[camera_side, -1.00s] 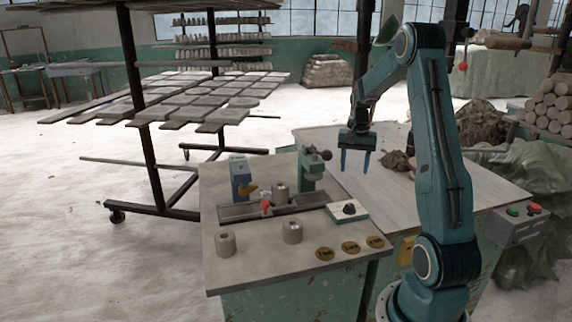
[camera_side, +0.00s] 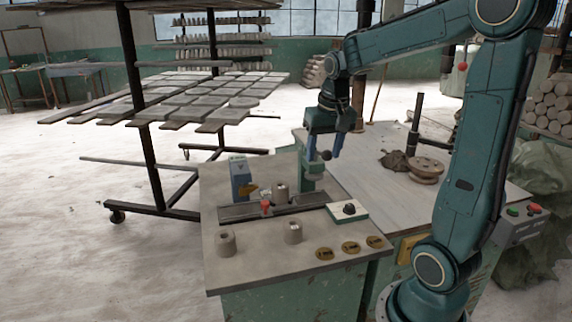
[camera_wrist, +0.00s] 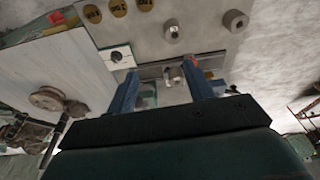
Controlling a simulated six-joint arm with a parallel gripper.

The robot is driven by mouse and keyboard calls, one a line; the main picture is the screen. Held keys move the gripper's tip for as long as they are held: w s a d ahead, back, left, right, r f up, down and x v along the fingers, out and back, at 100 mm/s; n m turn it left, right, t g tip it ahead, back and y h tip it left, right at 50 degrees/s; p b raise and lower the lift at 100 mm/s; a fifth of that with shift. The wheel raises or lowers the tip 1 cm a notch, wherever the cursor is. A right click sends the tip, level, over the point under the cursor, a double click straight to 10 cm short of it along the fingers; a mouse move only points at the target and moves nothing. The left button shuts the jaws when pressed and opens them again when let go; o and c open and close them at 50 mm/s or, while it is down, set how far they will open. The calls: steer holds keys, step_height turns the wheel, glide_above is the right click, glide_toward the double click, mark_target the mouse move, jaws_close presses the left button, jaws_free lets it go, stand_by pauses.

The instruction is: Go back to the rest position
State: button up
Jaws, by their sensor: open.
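My gripper (camera_side: 324,152) is open, with its blue fingers pointing down and apart, above the back right of the grey workbench (camera_side: 262,262). In the side view it hides part of the green press stand (camera_side: 312,182) behind it. In the wrist view the two blue fingers (camera_wrist: 162,92) frame part of the bench, with nothing held between them. A clay cylinder (camera_side: 281,192) stands by the metal rail. Two more clay cylinders, a left one (camera_side: 226,242) and a right one (camera_side: 293,233), stand on the front of the bench.
A blue device (camera_side: 241,178) and a red-topped part (camera_side: 266,206) stand by the rail. A control box with a black knob (camera_side: 348,210) sits to the right. A wooden wheel (camera_side: 425,168) and clay scraps (camera_side: 394,160) lie on the side table. A drying rack (camera_side: 140,130) stands left.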

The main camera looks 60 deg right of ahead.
steer(key=s+a+r+n+t, duration=0.1)
steer(key=s+a+n, duration=0.3)
steer(key=a, duration=0.5)
steer(key=s+a+r+n+t+y, duration=0.1)
steer(key=s+a+n+t, duration=0.1)
steer(key=s+a+n, duration=0.2)
steer(key=s+a, duration=0.3)
steer(key=a, duration=0.2)
steer(key=shift+s+t, duration=0.15)
steer(key=shift+t, duration=0.25)
